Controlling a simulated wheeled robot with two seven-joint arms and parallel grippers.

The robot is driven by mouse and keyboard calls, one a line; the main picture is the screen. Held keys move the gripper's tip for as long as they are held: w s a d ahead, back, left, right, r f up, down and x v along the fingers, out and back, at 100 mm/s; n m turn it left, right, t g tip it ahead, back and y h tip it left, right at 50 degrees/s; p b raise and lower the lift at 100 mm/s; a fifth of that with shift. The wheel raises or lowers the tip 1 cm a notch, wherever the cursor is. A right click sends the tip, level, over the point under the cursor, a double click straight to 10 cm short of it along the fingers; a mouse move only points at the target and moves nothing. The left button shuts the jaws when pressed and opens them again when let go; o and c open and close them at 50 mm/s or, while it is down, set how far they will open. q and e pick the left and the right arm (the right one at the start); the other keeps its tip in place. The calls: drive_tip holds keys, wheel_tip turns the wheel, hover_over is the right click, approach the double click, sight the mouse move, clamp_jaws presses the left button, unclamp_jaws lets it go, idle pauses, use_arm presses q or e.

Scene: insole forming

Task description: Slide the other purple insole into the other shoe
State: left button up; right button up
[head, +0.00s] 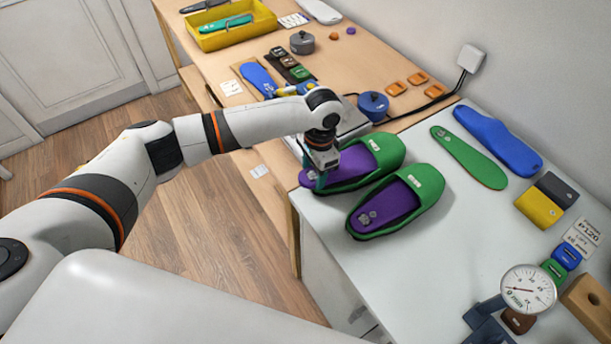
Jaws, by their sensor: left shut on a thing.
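Two green shoes stand side by side on the white table. The nearer shoe (430,181) has a purple insole (385,208) lying inside it. The farther shoe (388,149) has the other purple insole (355,162) partly inside its opening. My left gripper (321,182) is at the heel end of the farther shoe, shut on that purple insole. The gripper hides part of the insole's heel and the shoe's heel, so I cannot tell how deep the insole sits. My right gripper is out of view.
A green insole (468,157), a blue insole (497,141) and a dial gauge (527,289) are on the right of the white table (440,265). A blue round pot (373,106) stands behind the shoes. A yellow tray (235,38) is at the back of the wooden table.

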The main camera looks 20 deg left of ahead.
use_arm(q)
drive_tip(key=shift+w+d+f+b, duration=0.2)
drive_tip(key=shift+w+d+b, duration=0.1)
drive_tip(key=shift+w+d, duration=0.4)
drive_tip(key=shift+w+d+f+b, duration=0.2)
drive_tip(key=shift+w+d+b, duration=0.1)
drive_tip(key=shift+w+d, duration=0.35)
drive_tip(key=o, duration=1.1)
drive_tip(key=shift+c, duration=0.2)
drive_tip(key=shift+r, duration=0.1)
wheel_tip(320, 180, up, 12)
drive_tip(key=b, duration=0.1)
drive_tip(key=shift+w+d+b, duration=0.2)
drive_tip(key=shift+w+b, duration=0.1)
drive_tip(key=shift+b, duration=0.05)
drive_tip(key=shift+f, duration=0.2)
